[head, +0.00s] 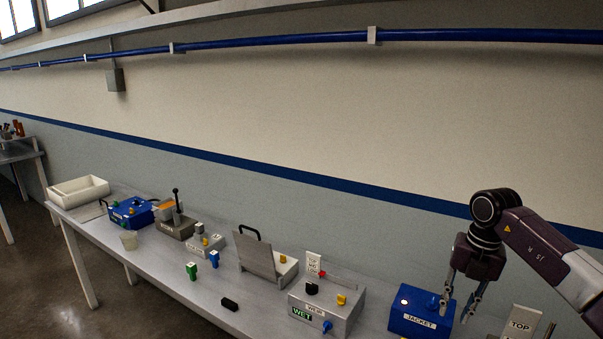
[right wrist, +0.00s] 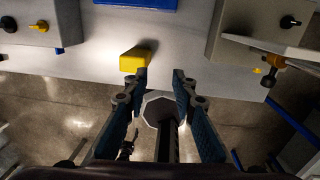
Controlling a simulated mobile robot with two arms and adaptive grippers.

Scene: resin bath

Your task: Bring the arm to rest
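My right arm (head: 545,245) comes in from the right in the head view. Its dark gripper (head: 457,311) points down above the bench, in front of the blue JACKET box's right side. In the right wrist view the two fingers (right wrist: 161,76) stand apart with nothing held between them. My left arm and gripper are not in view.
The grey bench (head: 190,287) carries the blue JACKET box (head: 408,314), a grey WET box (head: 318,318) and a TOP sign (head: 520,322). In the right wrist view a yellow block (right wrist: 138,59) lies near the bench edge. Air above the bench is clear.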

